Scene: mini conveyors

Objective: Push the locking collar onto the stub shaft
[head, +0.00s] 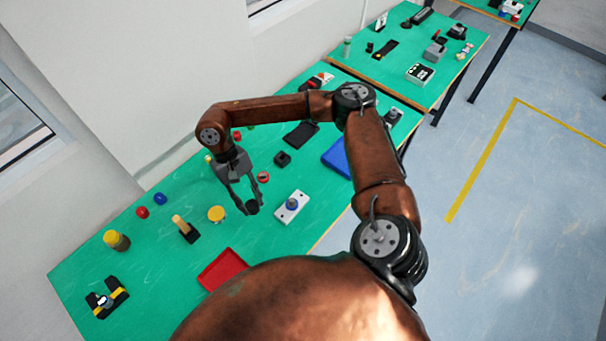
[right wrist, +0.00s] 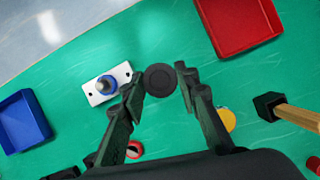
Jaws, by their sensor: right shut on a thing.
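A stub shaft (head: 292,203) with a blue base and grey top stands on a white plate (head: 284,214) on the green table. It also shows in the right wrist view (right wrist: 107,84), left of my fingers. My right gripper (head: 247,203) points down and is shut on a dark round collar (head: 252,208). The collar shows as a black disc (right wrist: 160,79) between the fingertips in the right wrist view. It is apart from the shaft, to its left in the head view. No hole in the collar can be made out. My left gripper is not in view.
A red tray (head: 222,268) lies at the near edge and a blue tray (head: 337,158) lies beyond the plate. A yellow round piece (head: 216,213), a peg on a black block (head: 186,230) and a small black block (head: 283,158) stand nearby. Bare table lies around the plate.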

